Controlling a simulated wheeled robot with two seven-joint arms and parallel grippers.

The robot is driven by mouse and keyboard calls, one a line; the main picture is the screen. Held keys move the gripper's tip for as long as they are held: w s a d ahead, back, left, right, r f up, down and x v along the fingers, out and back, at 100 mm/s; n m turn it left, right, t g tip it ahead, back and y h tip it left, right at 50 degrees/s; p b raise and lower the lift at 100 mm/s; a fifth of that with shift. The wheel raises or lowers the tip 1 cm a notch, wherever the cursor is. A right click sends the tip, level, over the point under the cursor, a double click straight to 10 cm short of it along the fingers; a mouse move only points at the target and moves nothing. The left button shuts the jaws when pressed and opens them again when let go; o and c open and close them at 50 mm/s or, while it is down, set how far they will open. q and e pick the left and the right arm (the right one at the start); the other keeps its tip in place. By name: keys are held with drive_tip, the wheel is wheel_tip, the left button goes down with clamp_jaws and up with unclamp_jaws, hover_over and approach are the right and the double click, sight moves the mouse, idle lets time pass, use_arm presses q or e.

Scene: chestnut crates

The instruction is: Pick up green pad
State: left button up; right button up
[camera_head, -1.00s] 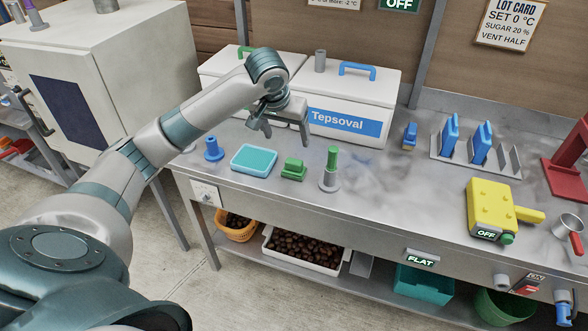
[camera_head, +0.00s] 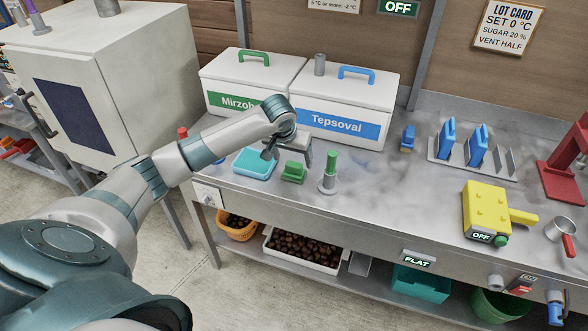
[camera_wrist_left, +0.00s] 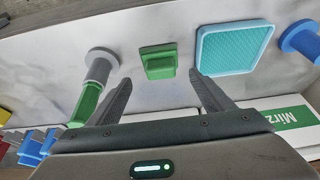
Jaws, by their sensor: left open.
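The green pad (camera_head: 293,173) is a small stepped green block on the steel counter, between a light-blue tray and a grey post with a green top. It also shows in the left wrist view (camera_wrist_left: 158,62), centred just beyond the fingertips. My left gripper (camera_head: 288,160) is open and empty, its fingers spread above and behind the pad. In the left wrist view my left gripper (camera_wrist_left: 160,80) has one finger on each side of the pad's line, apart from it. My right gripper is not in view.
The light-blue tray (camera_head: 254,166) is left of the pad; the grey post (camera_head: 328,180) is close on its right. A blue peg (camera_wrist_left: 302,42) is beyond the tray. White boxes labelled Tepsoval (camera_head: 342,97) and Mirzob (camera_head: 228,75) stand behind.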

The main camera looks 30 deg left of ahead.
sight(293, 164)
use_arm(q)
drive_tip(key=shift+w+f, duration=0.1)
drive_tip(key=shift+f, duration=0.3)
drive_tip(key=shift+w+a+f+p, duration=0.15)
drive_tip(key=shift+w+f+p, duration=0.05)
drive_tip(key=shift+f+p, duration=0.25)
drive_tip(key=p+x, duration=0.1)
drive_tip(key=x, duration=0.1)
drive_tip(key=shift+w+f, duration=0.15)
drive_tip(key=shift+f, duration=0.2)
drive_tip(key=shift+w+a+f+p, duration=0.1)
drive_tip(key=shift+w+f+p, duration=0.2)
drive_tip(key=shift+f, duration=0.35)
drive_tip(key=c, duration=1)
